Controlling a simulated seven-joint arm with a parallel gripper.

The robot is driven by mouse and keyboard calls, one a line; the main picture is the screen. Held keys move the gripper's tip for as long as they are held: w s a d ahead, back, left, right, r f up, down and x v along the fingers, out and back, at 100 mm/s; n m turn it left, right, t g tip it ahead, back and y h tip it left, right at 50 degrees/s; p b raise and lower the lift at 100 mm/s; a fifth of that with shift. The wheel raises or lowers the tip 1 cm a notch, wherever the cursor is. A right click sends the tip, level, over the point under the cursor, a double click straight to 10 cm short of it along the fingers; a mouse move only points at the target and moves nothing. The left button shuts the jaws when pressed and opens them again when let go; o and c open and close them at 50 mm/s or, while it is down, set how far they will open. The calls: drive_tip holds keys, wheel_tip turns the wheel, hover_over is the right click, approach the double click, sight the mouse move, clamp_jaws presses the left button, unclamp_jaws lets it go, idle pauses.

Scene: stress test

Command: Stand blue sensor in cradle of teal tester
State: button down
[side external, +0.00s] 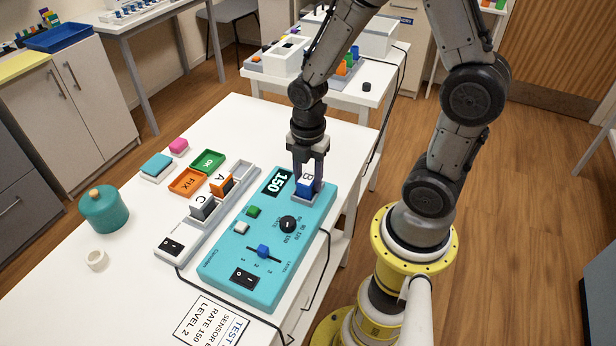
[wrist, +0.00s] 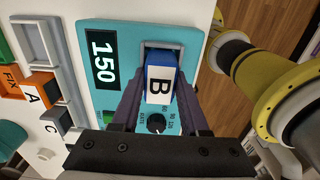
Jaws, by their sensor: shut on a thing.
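The blue sensor (side external: 304,188), with a white face marked B, is between the fingers of my gripper (side external: 309,177). In the wrist view the blue sensor (wrist: 157,60) is upright between the two dark fingers (wrist: 158,104). The teal tester (side external: 232,264) lies on the white table, its display reading 150. Its grey cradle (wrist: 181,47) is at the tester's far end, and the sensor's far end overlaps the cradle frame. The fingers hide much of the contact, so I cannot tell whether the sensor touches the cradle floor.
A grey rack (side external: 172,246) holds the orange A and grey C sensors beside the tester. Green OK (side external: 208,161) and orange FIX (side external: 187,182) trays lie behind it. A test card (side external: 212,321) and black cables lie in front.

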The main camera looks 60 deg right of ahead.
sight(308, 177)
drive_tip(key=shift+f, duration=0.15)
drive_tip(key=shift+c, duration=2.1)
unclamp_jaws()
wheel_tip(308, 177, up, 12)
drive_tip(key=s+a+r+m+t, duration=0.3)
drive_tip(key=s+r+m+t, duration=0.2)
drive_tip(key=m, duration=1.3)
drive_tip(key=s+r, duration=0.3)
drive_tip(key=shift+s+a+t, duration=0.25)
drive_tip(key=shift+s+t, duration=0.05)
